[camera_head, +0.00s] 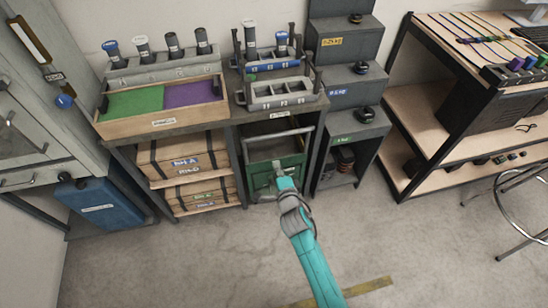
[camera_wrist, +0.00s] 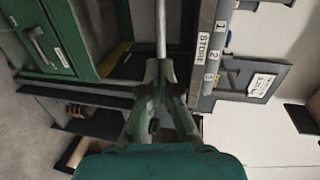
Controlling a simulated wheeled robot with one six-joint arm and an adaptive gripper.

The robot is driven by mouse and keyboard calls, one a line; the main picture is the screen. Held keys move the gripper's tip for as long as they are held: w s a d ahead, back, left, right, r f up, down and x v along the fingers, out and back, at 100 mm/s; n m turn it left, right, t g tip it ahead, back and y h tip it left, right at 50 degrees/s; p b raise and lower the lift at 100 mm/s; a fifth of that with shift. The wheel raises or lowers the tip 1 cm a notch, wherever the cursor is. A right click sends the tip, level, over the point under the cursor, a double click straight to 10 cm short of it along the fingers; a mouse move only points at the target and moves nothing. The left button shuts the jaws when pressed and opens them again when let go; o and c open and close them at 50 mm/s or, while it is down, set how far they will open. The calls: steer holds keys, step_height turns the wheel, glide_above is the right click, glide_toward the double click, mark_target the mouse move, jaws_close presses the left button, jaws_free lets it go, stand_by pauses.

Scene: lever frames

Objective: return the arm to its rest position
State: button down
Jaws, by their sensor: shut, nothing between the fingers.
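My teal arm (camera_head: 312,255) reaches forward from the bottom of the head view. My gripper (camera_head: 278,168) is at its far end, in front of the green cabinet (camera_head: 262,180) under the bench. In the wrist view my gripper (camera_wrist: 165,72) is shut, with its fingers together and empty. A pale metal bar (camera_wrist: 161,28) shows just past the fingertips; I cannot tell whether they touch it. The green cabinet (camera_wrist: 85,40) stands left of the fingers in the wrist view. The fingertips are small in the head view.
The bench carries a tray with green and purple mats (camera_head: 135,102) and a grey holder (camera_head: 280,92). Wooden boxes (camera_head: 190,165) sit below it. A stepped grey unit (camera_head: 345,85) and shelves (camera_head: 415,150) stand right, with a stool (camera_head: 500,210). The floor around my arm is clear.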

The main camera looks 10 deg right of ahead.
steer(key=shift+s, duration=0.15)
steer(key=s+d+n, duration=0.3)
steer(key=s+n, duration=0.6)
steer(key=s, duration=2)
steer(key=s+d+r+n+g, duration=0.1)
steer(key=s+d+r+n, duration=0.1)
steer(key=s+r+n, duration=0.7)
steer(key=s+r, duration=0.6)
steer(key=s, duration=0.4)
steer(key=shift+r, duration=0.15)
